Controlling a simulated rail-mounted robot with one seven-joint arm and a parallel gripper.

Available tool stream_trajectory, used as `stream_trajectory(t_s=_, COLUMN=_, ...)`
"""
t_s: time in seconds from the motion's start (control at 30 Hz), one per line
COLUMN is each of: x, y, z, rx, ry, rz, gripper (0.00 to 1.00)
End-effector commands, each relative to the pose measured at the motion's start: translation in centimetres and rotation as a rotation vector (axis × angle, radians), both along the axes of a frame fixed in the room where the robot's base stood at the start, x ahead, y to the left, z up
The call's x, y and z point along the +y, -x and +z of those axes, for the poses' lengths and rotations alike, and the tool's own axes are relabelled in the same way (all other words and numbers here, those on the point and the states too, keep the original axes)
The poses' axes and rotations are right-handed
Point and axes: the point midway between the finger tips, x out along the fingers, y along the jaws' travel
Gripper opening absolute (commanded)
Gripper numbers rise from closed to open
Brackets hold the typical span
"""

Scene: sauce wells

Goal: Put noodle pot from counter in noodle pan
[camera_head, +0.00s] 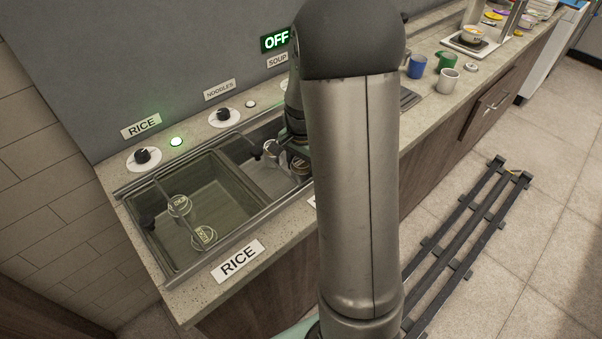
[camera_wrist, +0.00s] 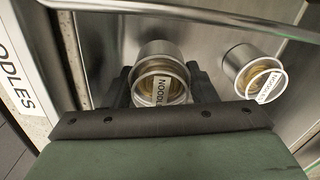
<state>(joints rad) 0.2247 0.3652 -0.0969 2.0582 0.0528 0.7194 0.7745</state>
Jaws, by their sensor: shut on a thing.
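My gripper (camera_wrist: 160,90) is shut on a metal noodle pot (camera_wrist: 158,52), one finger on each side. The pot has a pale rim and a label reading NOODLES. A second noodle pot (camera_wrist: 252,66) is to the right of it in the wrist view, apart from my gripper. Both are over or in the steel noodle pan (camera_wrist: 105,30); I cannot tell whether the held pot touches its floor. In the head view, the noodle pan (camera_head: 262,180) is partly hidden by my arm, and the pots in it are hard to tell apart.
The rice pan (camera_head: 165,240) with two labelled pots lies left of the noodle pan. A metal rail (camera_wrist: 200,12) crosses the wrist view. Blue (camera_head: 417,67), green (camera_head: 445,61) and white (camera_head: 448,81) cups stand on the counter to the right.

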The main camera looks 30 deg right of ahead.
Motion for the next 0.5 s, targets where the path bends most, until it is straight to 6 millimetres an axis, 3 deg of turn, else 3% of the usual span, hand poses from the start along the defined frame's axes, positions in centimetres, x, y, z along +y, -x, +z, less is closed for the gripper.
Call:
stream_trajectory(t_s=0.17, x=0.0, y=0.1, z=-2.5, rx=0.004, ry=-0.001, rz=0.0, gripper=0.23)
stream_trajectory(t_s=0.5, x=0.0, y=0.0, z=-2.9, rx=0.0, ry=0.0, rz=0.0, gripper=0.23)
